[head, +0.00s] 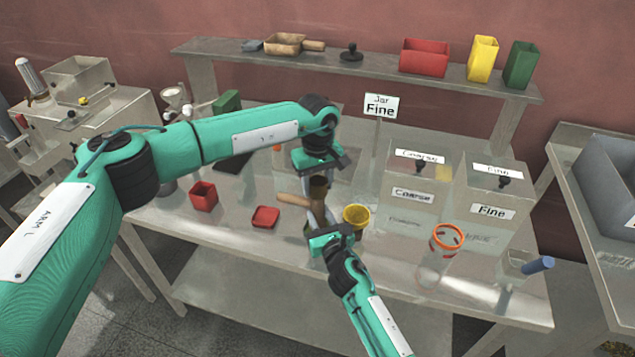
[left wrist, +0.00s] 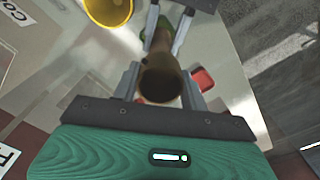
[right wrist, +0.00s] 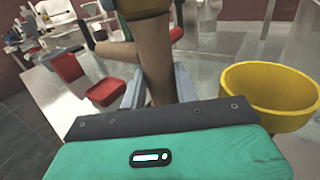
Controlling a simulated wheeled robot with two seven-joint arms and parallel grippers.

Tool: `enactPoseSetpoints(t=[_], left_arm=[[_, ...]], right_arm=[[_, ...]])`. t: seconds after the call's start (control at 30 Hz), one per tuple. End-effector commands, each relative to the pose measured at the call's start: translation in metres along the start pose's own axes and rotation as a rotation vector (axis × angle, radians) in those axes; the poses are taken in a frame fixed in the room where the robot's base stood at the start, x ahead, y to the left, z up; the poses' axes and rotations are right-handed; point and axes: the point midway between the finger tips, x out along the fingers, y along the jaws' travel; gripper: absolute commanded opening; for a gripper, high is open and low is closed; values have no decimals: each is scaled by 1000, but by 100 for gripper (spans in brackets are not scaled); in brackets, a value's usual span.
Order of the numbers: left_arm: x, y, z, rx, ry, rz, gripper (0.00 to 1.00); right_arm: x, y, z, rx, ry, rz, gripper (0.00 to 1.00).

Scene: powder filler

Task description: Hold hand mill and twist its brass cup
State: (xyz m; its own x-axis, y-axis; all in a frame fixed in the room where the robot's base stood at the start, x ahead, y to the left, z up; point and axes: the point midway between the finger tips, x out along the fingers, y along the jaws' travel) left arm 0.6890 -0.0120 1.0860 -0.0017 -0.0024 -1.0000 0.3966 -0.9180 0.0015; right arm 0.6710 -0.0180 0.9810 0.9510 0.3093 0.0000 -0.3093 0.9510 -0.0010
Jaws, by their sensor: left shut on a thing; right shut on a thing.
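The hand mill (head: 317,208) stands upright above the steel table, with a wooden body, a brass cup (head: 318,186) on top and a wooden crank handle (head: 292,200) pointing left. My left gripper (head: 318,178) comes from above and is shut on the brass cup; the left wrist view looks down on the cup (left wrist: 162,82) between the fingers. My right gripper (head: 322,226) comes from the front, lower down, and is shut on the wooden body, seen between its fingers in the right wrist view (right wrist: 155,65). The mill's base is partly hidden by my right gripper.
A yellow bowl (head: 356,216) stands close right of the mill. A red box (head: 203,196) and red lid (head: 265,217) lie left.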

Motion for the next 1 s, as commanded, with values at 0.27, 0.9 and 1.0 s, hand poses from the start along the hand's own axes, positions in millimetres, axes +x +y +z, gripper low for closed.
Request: enactPoseSetpoints(t=[0.27, 0.9, 1.0], left_arm=[[-1, -1, -3, -4, 5, 1, 21], [-26, 0, -2, -3, 4, 2, 66], [-48, 0, -1, -2, 4, 3, 66]], right_arm=[[-1, 0, -2, 0, 2, 0, 0], [0, 0, -1, 0, 3, 0, 0], [0, 0, -1, 0, 3, 0, 0]])
